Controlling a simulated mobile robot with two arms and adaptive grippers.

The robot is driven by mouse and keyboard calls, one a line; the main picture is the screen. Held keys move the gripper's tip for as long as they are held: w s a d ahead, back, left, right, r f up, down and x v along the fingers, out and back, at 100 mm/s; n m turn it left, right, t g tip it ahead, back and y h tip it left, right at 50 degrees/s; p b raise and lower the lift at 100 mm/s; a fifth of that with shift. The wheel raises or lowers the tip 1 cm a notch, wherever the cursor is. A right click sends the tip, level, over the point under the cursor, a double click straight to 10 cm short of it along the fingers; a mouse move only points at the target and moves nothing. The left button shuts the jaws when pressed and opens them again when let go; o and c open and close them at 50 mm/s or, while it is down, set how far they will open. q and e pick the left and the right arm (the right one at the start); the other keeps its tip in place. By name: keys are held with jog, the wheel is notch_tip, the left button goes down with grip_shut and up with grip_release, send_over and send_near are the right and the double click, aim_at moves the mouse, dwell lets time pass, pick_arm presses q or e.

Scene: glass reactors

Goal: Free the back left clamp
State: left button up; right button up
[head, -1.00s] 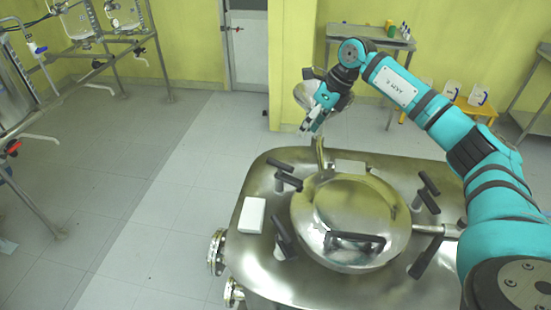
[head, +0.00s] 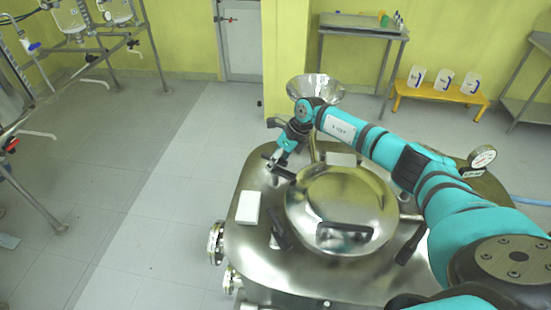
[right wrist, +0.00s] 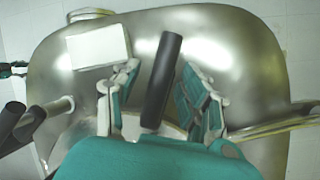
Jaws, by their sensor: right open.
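The back left clamp (head: 284,174) has a black bar handle and sits at the back left of the round steel lid (head: 338,198). My right gripper (head: 277,158) is over it, coming from behind the lid. In the right wrist view the clamp's black handle (right wrist: 163,75) lies between the two spread fingers of my right gripper (right wrist: 157,88), with a gap on both sides. The gripper is open and holds nothing. The clamp's base is partly hidden by the gripper. My left gripper is not in view.
A white block (head: 248,207) lies on the vessel top (head: 300,280), left of the lid; it also shows in the right wrist view (right wrist: 98,46). The front left clamp (head: 281,233) and a lid handle (head: 345,231) are nearby. A steel funnel (head: 316,88) stands behind.

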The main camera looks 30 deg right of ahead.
jog(key=shift+f, duration=0.15)
grip_shut()
